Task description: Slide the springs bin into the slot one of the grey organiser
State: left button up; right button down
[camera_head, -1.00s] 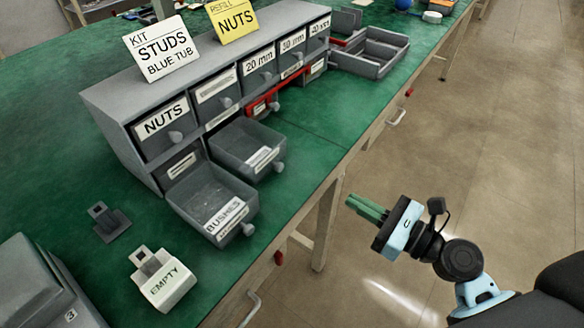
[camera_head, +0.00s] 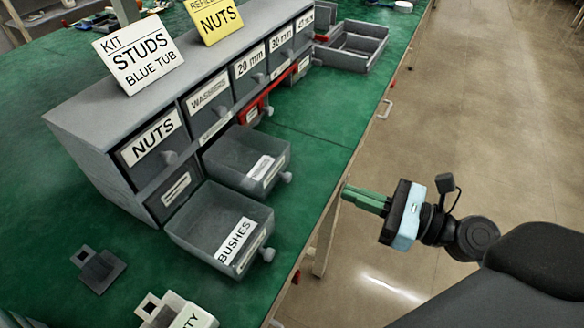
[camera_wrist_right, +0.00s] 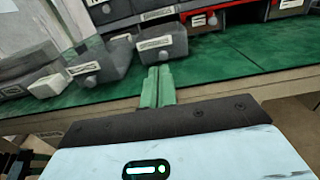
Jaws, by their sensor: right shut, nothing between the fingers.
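The grey organiser (camera_head: 85,120) stands on the green bench at the left of the head view, with labelled drawers such as NUTS (camera_head: 152,140) in its upper row. A grey bin labelled BUSHES (camera_head: 190,243) sits in front of its lower row. Beside it is a second grey bin (camera_head: 225,165) whose label I cannot read. I cannot read a springs label anywhere. My right gripper (camera_head: 350,193) is shut and empty, off the bench's front edge and right of both bins. Its fingers also show in the wrist view (camera_wrist_right: 157,85). My left gripper is not in view.
A red frame (camera_head: 262,100) marks part of the lower row. A grey divided tray (camera_head: 355,45) lies beyond the organiser. Two sign cards, STUDS (camera_head: 140,55) and NUTS (camera_head: 215,20), stand on top. Small holders (camera_head: 100,268) lie at front left. Floor right of the bench is clear.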

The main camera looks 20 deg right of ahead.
aim_at(278, 166)
jog(key=p+x, duration=0.5)
jog(key=x, duration=0.6)
jog(key=shift+w+a+r, duration=0.15)
jog(key=shift+w+a, duration=0.1)
jog(key=shift+a, duration=0.05)
jog(key=shift+w+a, duration=0.35)
jog(key=shift+w, duration=0.1)
